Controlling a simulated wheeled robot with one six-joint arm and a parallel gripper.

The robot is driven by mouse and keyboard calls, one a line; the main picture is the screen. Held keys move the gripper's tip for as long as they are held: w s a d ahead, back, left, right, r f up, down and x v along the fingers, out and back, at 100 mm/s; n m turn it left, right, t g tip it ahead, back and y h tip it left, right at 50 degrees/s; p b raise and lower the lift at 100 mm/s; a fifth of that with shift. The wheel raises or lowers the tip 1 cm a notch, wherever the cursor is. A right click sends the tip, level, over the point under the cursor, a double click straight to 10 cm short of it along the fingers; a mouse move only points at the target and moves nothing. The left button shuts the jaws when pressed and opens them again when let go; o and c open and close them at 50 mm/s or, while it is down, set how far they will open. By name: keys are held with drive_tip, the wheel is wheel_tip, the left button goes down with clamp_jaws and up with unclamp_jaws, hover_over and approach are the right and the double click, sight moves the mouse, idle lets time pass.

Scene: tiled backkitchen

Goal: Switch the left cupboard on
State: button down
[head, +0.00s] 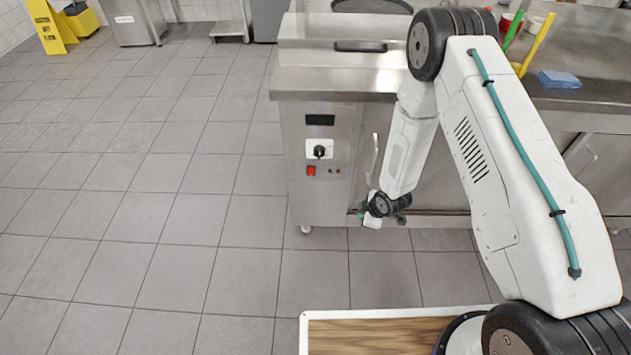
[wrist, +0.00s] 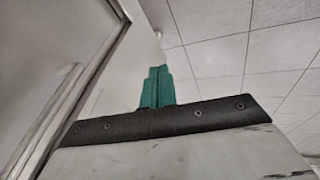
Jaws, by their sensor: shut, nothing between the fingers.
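The left steel cupboard (head: 318,205) stands in the middle of the head view. Its front panel carries a dark display (head: 320,120), a black rotary knob (head: 319,152) on a white plate, a red switch (head: 311,171) and small round indicators (head: 335,171). My gripper (head: 363,213) is low in front of the cupboard, below and right of the panel, apart from the red switch and the knob. In the wrist view its green fingers (wrist: 157,88) are together and empty, beside a steel surface. None of the panel controls shows in the wrist view.
A vertical door handle (head: 374,156) is right of the panel; a handle bar (wrist: 45,125) shows in the wrist view. The counter holds a blue cloth (head: 559,79) and coloured utensils. A yellow floor sign (head: 46,27) stands far left. The tiled floor (head: 150,200) left is clear.

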drive_tip(key=a+f+n+t+y, duration=0.4)
drive_tip(key=a+f+n+y, duration=0.1)
drive_tip(key=a+f, duration=0.15)
drive_tip(key=w+a+r+n+t+y, duration=0.3)
drive_tip(key=r+n+t+y, duration=0.1)
drive_tip(key=r, duration=0.4)
drive_tip(key=shift+r+n, duration=0.4)
drive_tip(key=shift+n, duration=0.1)
approach(308, 175)
drive_tip(key=w+a, duration=0.3)
drive_tip(key=a, duration=0.1)
drive_tip(key=shift+w+f, duration=0.4)
drive_tip(key=shift+w, duration=0.1)
